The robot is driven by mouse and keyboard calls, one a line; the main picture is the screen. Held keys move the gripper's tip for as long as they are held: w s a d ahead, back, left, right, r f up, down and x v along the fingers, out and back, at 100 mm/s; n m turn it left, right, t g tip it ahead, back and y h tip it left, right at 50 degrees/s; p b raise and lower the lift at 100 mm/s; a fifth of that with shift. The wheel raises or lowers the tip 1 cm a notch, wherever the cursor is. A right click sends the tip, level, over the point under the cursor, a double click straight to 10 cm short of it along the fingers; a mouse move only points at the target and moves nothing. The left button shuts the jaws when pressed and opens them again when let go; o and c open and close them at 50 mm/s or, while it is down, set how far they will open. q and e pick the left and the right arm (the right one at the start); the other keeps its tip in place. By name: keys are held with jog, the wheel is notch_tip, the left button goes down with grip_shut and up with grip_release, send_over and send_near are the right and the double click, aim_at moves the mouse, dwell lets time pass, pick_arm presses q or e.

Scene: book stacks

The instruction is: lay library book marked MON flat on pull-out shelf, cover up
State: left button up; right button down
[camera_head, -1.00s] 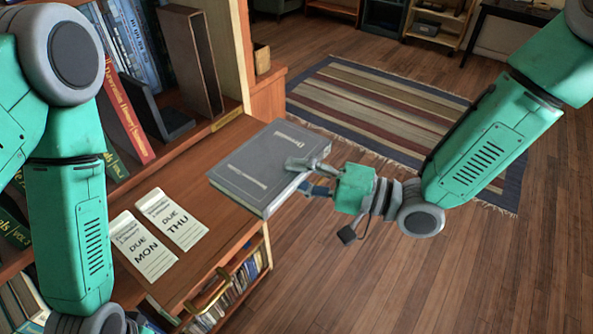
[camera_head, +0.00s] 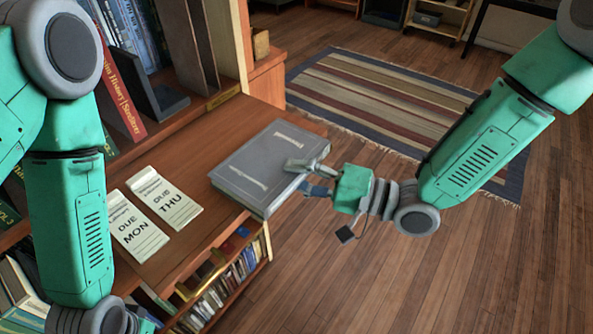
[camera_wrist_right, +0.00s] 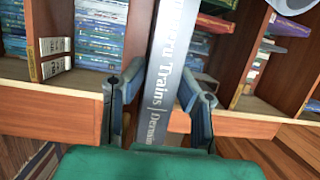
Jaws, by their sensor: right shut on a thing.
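A thick grey book (camera_head: 268,165) has its titled front cover facing up, over the right end of the wooden pull-out shelf (camera_head: 195,150). I cannot tell whether it touches the shelf. My right gripper (camera_head: 308,178) is shut on the book's right edge. In the right wrist view, the book's grey spine (camera_wrist_right: 172,70) stands between the two fingers (camera_wrist_right: 158,100). I see no MON mark on the book. A white DUE MON card (camera_head: 137,228) lies on the shelf to its left. My left gripper's fingers are out of view.
A DUE THU card (camera_head: 164,198) lies next to the MON card. A dark bookend (camera_head: 150,95) and upright books, including a red one (camera_head: 122,98), stand behind. More books (camera_head: 225,285) fill a lower shelf. Open floor and a striped rug (camera_head: 385,100) lie to the right.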

dwell(0.4)
jog(key=c, duration=1.2)
grip_release()
jog(key=shift+d+f, duration=0.1)
jog(key=shift+s+d+p, duration=0.25)
jog(key=shift+s+d, duration=0.45)
jog(key=shift+d, duration=0.25)
jog(key=shift+s+d+p, duration=0.2)
jog(key=shift+s+d, duration=0.5)
jog(key=shift+d, duration=0.2)
jog(key=shift+s+d+p, duration=0.25)
jog(key=shift+s+d, duration=0.45)
jog(key=shift+d, duration=0.25)
grip_shut()
